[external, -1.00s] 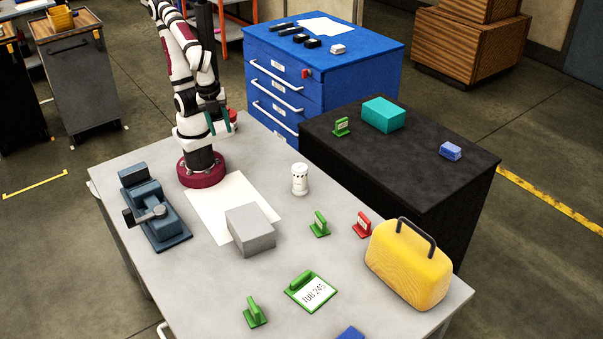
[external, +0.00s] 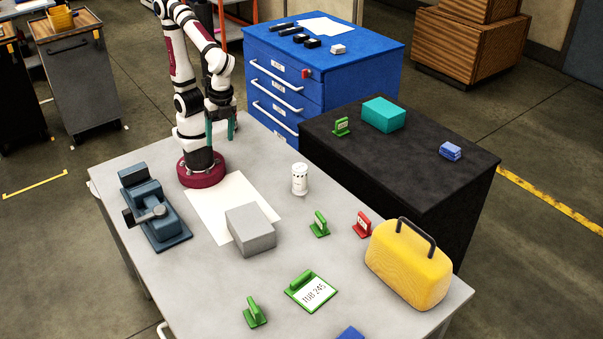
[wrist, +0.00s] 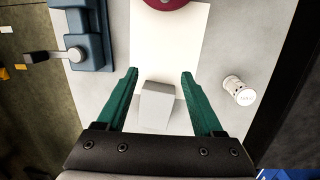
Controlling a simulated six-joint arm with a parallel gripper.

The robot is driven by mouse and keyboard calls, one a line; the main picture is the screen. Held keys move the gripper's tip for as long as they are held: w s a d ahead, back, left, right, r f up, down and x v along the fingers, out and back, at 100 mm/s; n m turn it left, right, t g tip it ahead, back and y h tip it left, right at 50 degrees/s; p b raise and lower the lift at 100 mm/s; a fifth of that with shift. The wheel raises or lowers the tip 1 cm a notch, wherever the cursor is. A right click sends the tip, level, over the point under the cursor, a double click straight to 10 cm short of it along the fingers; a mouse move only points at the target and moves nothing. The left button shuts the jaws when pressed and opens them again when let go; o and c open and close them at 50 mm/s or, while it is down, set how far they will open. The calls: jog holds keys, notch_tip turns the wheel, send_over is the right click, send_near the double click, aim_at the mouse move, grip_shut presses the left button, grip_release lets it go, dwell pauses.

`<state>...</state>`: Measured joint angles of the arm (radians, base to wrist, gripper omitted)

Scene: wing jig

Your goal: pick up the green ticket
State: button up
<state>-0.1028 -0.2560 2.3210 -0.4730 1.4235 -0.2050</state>
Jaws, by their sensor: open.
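A flat green ticket with a white label reading "TUB 245" (external: 312,291) lies near the front of the grey table, with a green grip at its upper edge. Smaller green pieces with upright grips stand on the table at front left (external: 254,313) and centre (external: 320,224), and on the black cabinet (external: 342,126). My gripper (external: 221,132) has teal fingers and is high above the table, close to my arm's base and far from the green pieces. In the wrist view my gripper (wrist: 160,74) is open and empty. No green ticket shows there.
A grey block (external: 250,230) stands partly on a white sheet (external: 213,214). A blue-grey vise (external: 155,210), a white canister (external: 300,179), a red piece (external: 362,225) and a yellow case (external: 410,264) stand around. The black cabinet (external: 450,180) adjoins the table.

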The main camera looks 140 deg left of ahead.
jog(key=w+f+n+h, duration=0.3)
jog(key=w+n+h, duration=0.2)
jog(key=w+n, duration=0.65)
jog(key=w+a+f+n+t+h, duration=0.2)
jog(key=w+f+n, duration=0.1)
jog(key=w, duration=0.4)
jog(key=w+a+f+n+t+h, duration=0.2)
jog(key=w+a+f+n, duration=0.1)
jog(key=w, duration=0.5)
jog(key=n+t+h, duration=0.2)
jog(key=n+t, duration=0.2)
jog(key=n, duration=0.3)
send_near(298, 279)
jog(key=x, duration=0.3)
jog(key=shift+w, duration=0.3)
jog(key=shift+n, duration=0.25)
jog(key=x, duration=0.5)
jog(key=shift+s+d+f, duration=0.15)
jog(key=shift+d, duration=0.15)
grip_shut()
